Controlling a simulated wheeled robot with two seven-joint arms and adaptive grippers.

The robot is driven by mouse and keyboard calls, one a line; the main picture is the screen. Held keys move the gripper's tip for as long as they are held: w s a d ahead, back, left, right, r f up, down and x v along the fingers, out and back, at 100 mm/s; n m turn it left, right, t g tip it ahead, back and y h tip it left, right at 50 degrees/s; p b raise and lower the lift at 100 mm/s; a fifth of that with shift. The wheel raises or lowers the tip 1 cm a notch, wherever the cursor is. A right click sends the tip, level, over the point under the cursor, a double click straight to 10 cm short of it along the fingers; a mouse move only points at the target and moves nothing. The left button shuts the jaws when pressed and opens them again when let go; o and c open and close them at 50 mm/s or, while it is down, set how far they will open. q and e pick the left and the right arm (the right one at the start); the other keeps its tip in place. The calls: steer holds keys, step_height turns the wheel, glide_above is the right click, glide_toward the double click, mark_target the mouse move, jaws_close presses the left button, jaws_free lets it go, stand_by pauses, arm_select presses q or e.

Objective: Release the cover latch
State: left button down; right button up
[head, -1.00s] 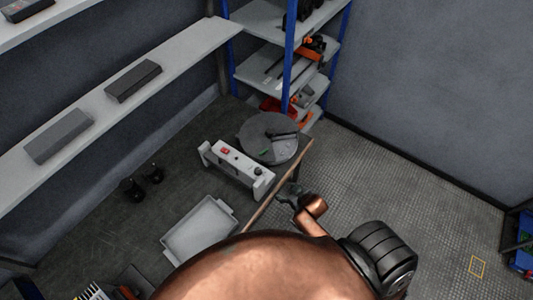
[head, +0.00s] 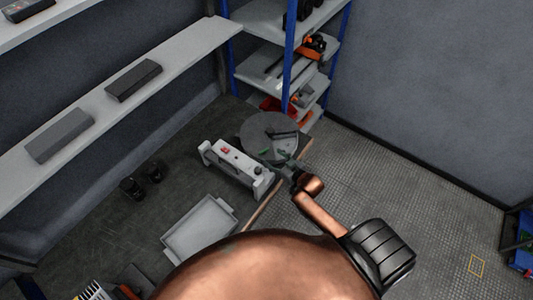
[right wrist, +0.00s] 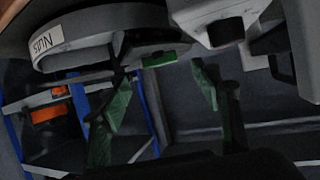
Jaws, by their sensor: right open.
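A light grey unit (head: 232,163) with a red switch (head: 225,150) and a dark knob (head: 258,171) stands on the dark bench; it seems to be the capacitor bank. Part of a pale housing with a black knob (right wrist: 222,32) shows at the top of the right wrist view. I cannot make out the cover latch for sure. My right gripper (head: 287,168) is at the bench edge, just right of the unit. In the right wrist view its green-padded fingers (right wrist: 162,95) are apart, with nothing between them. My left gripper is not in view.
A round grey tray (head: 268,128) stands behind the unit; the right wrist view shows its "NUTS" label (right wrist: 48,42) and a green piece (right wrist: 159,60). A shallow pale tray (head: 200,229) lies in front. A blue-post shelf rack (head: 288,60) stands behind.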

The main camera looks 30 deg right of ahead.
mark_target(265, 151)
steer(key=x, duration=0.4)
steer(key=shift+w+a+f, duration=0.1)
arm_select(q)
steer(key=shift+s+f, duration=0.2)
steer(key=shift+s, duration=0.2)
arm_select(e)
steer(key=shift+w+f, duration=0.25)
steer(key=shift+w, duration=0.35)
steer(key=shift+c, duration=0.4)
steer(key=c, duration=1.1)
